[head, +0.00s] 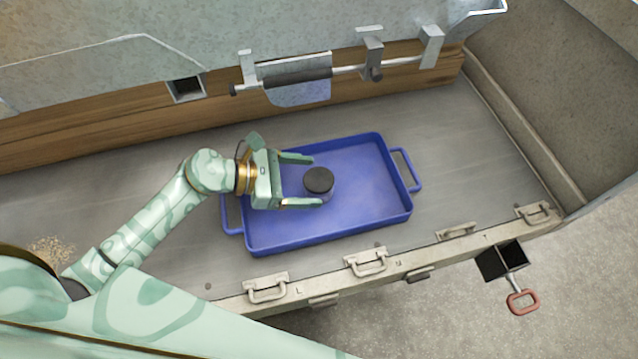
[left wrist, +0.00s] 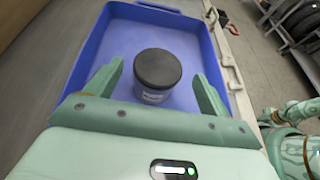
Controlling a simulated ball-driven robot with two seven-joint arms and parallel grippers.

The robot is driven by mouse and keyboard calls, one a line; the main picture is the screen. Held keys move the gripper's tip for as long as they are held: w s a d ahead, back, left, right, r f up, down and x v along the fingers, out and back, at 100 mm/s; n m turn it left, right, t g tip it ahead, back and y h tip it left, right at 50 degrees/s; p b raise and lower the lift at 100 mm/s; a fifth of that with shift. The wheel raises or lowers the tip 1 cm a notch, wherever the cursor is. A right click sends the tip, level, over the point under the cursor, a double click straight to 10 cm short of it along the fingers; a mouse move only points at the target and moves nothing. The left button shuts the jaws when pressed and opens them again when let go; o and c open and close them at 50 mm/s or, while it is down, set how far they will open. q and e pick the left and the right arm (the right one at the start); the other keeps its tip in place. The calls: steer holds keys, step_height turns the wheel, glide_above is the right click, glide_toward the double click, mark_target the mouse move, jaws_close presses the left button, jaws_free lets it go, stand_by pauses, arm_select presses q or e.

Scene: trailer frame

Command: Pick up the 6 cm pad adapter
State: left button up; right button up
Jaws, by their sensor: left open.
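The pad adapter (head: 319,180) is a short round piece with a black top and a grey side. It stands upright in the blue tray (head: 375,226). In the left wrist view the open fingers (left wrist: 158,84) lie to either side of the near part of the adapter, with a gap on each side. I cannot tell the exact height of the fingers. My right gripper is not in view.
The tray has raised walls and a handle at each end, and its floor is otherwise bare. It rests on a grey metal trailer bed (head: 130,178). A rail with latches (head: 370,262) runs along the near side. A metal bar (head: 330,74) hangs at the back.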

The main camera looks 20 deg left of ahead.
mark_target(327, 180)
arm_select(q)
steer(key=b+x, duration=0.1)
steer(key=x, duration=0.4)
steer(key=shift+w+f+b, duration=0.15)
steer(key=shift+w+b, duration=0.05)
steer(key=shift+b, duration=0.1)
steer(key=c, duration=1.4)
